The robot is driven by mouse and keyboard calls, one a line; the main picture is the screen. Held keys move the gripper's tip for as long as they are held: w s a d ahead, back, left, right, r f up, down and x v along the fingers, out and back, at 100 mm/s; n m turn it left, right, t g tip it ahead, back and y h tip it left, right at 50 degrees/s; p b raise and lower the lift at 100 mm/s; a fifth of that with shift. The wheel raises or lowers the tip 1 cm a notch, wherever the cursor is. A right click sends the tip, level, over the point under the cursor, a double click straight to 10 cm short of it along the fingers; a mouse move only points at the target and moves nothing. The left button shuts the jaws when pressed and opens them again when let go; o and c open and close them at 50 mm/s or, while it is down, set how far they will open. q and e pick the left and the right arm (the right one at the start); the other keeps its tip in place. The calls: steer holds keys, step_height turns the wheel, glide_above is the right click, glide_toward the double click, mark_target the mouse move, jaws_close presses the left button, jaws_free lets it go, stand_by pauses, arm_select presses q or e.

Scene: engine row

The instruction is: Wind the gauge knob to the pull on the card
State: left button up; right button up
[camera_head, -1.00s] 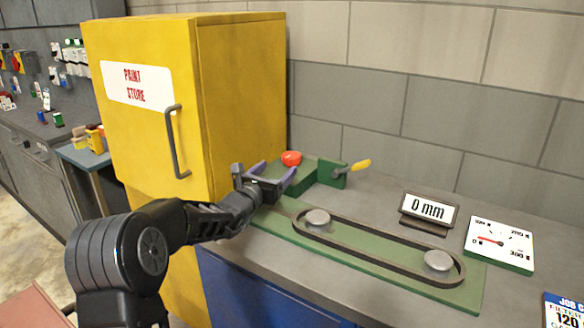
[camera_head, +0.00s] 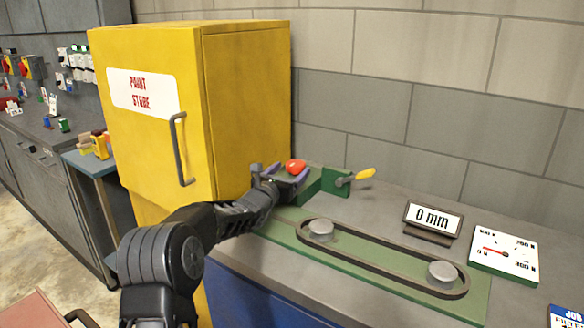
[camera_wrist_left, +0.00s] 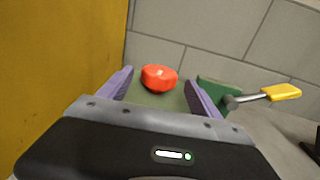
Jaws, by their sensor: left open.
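The red gauge knob (camera_head: 295,166) sits on a green fixture (camera_head: 330,182) at the back of the bench, beside the yellow cabinet. In the left wrist view the red knob (camera_wrist_left: 159,77) shows beyond and between the two purple fingers. My left gripper (camera_head: 282,178) is open, just in front of the knob, with a finger on each side; I cannot tell if either touches it. The white gauge (camera_head: 504,252) has a red pointer near 0. The display (camera_head: 433,217) reads 0 mm. The job card (camera_head: 565,316) is cut off at the lower right. My right gripper is out of view.
A yellow-handled crank (camera_head: 364,174) sticks out of the fixture. A belt (camera_head: 385,266) runs around two grey pulleys on a green plate. The yellow paint cabinet (camera_head: 245,110) stands close on the left, and the block wall is behind.

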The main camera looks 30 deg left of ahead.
arm_select(q)
steer(key=shift+w, duration=0.85)
steer(key=shift+c, duration=0.2)
steer(key=c, duration=1.3)
steer(key=shift+a, duration=0.1)
